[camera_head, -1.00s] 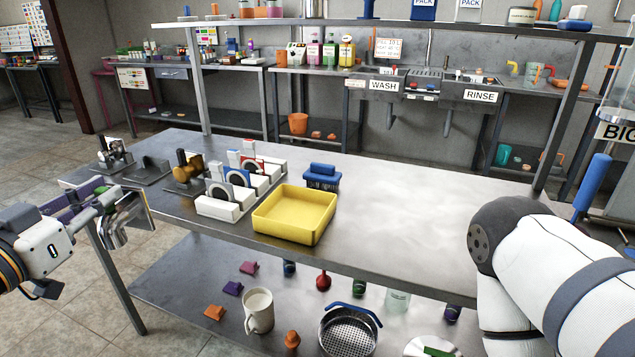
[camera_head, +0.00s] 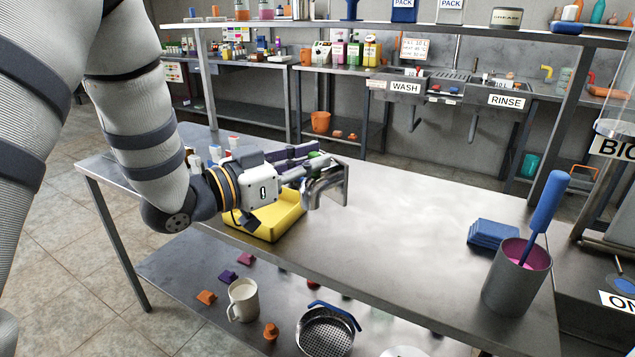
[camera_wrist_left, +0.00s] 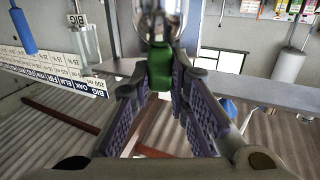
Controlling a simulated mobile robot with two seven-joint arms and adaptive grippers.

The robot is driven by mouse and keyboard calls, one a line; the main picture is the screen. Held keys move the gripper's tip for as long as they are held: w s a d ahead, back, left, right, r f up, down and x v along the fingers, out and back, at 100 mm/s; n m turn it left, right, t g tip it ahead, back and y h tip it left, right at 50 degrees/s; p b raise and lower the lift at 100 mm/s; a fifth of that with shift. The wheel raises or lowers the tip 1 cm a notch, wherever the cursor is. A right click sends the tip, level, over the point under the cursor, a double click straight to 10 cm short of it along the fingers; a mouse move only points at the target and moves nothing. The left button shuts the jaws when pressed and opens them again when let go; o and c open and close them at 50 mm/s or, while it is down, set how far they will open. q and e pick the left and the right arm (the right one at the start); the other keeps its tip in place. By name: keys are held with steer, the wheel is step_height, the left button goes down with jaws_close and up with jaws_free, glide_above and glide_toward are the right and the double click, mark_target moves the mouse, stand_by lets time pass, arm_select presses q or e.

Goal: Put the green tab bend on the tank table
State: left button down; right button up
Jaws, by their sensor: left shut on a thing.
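The green tab bend is a shiny curved metal pipe piece (camera_head: 328,186) with a green tab (camera_head: 318,157). My left gripper (camera_head: 308,168) comes in from the left and is shut on it. In the left wrist view the green tab (camera_wrist_left: 160,68) sits between the fingertips, with the metal part (camera_wrist_left: 160,22) beyond it. In the head view the bend is in front of the steel table top (camera_head: 410,215), near the yellow tray; its height above the top is hard to tell. The right gripper is out of view.
A yellow tray (camera_head: 262,225) stands partly hidden behind my left gripper. At the right end are folded blue cloths (camera_head: 493,234) and a grey pot (camera_head: 512,290) holding a blue-handled tool. The middle of the table is clear. A strainer (camera_head: 326,333) and mug (camera_head: 243,300) are on the lower shelf.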

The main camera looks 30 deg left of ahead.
mark_target(332, 172)
arm_select(q)
steer(key=w+d+f, duration=0.2)
steer(key=w, duration=0.1)
steer(key=shift+w+d, duration=0.1)
steer(key=shift+d, duration=0.15)
steer(key=w+d+f+b, duration=0.1)
steer(key=w+f, duration=0.1)
steer(key=f, duration=0.1)
steer(key=w+d+f+b, duration=0.1)
steer(key=w+d+f, duration=0.1)
steer(key=w+f, duration=0.1)
steer(key=w+d+f+b, duration=0.1)
steer(key=w+d+f, duration=0.1)
steer(key=f, duration=0.3)
steer(key=shift+w+d+f, duration=0.1)
steer(key=shift+w+d, duration=0.15)
steer(key=shift+w, duration=0.2)
steer(key=shift+r, duration=0.2)
steer(key=shift+f, duration=0.25)
steer(key=c, duration=1.6)
jaws_free()
steer(key=shift+o, duration=0.3)
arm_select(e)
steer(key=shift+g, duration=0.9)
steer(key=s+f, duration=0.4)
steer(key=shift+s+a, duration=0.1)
